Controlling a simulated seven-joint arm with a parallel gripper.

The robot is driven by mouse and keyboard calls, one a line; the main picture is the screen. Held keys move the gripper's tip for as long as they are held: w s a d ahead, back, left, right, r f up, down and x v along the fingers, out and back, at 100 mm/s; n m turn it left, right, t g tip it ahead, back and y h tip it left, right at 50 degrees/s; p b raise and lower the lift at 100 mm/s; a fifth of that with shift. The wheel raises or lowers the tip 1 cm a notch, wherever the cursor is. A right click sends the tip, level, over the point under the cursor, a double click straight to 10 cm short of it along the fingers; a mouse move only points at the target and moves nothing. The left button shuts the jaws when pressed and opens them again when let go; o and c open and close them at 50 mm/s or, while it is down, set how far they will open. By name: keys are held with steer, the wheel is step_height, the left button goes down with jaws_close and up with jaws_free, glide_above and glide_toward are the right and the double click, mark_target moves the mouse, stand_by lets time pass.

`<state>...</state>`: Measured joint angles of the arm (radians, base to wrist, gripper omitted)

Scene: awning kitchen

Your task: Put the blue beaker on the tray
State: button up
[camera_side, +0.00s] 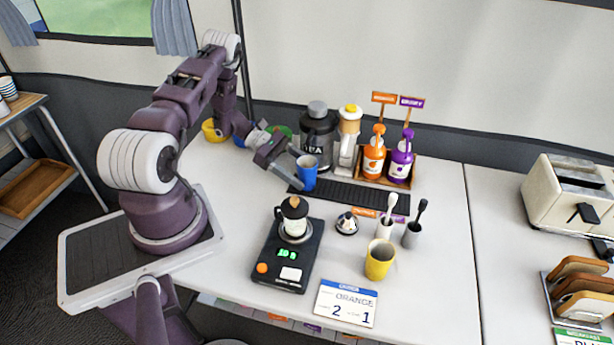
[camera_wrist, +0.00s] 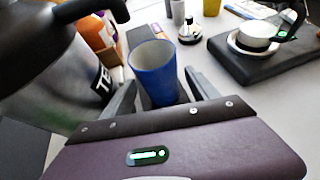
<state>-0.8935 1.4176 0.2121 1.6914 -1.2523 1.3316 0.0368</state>
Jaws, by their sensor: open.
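The blue beaker (camera_side: 307,172) stands upright at the left end of a long black ribbed tray (camera_side: 365,198). My gripper (camera_side: 299,176) is low at the beaker, reaching in from the left. In the wrist view the beaker (camera_wrist: 156,72) is between the two fingers of my gripper (camera_wrist: 158,88), which are apart, one on each side. A gap shows at the right finger; contact at the left finger is unclear. The beaker's base is partly hidden, so I cannot tell whether it rests fully on the tray.
A grey tea dispenser (camera_side: 318,132) stands close behind the beaker. A wooden stand holds an orange bottle (camera_side: 374,158) and a purple bottle (camera_side: 401,160).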

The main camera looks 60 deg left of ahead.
steer(key=v, duration=1)
steer(key=shift+a, duration=0.1)
steer(key=d+r+m+g+y, duration=0.2)
steer(key=d+r+m+g, duration=0.2)
steer(key=d+r+m, duration=0.45)
steer(key=d+r+m+g+y, duration=0.3)
steer(key=d+r+m+g, duration=0.15)
steer(key=d+r, duration=0.75)
steer(key=s+d+r+m+t+y, duration=0.2)
steer(key=s+d+r+m+t, duration=0.1)
steer(key=s+d+r+m, duration=0.1)
steer(key=s+d+r+m+t+y, duration=0.3)
steer(key=s+d+r+m+t, duration=0.1)
steer(key=s, duration=0.6)
step_height(320, 180, up, 3)
steer(key=d+m, duration=0.1)
steer(key=m, duration=0.2)
steer(key=shift+s+f+m+y, duration=0.25)
steer(key=shift+s+m+y, duration=0.05)
steer(key=shift+s+m, duration=0.1)
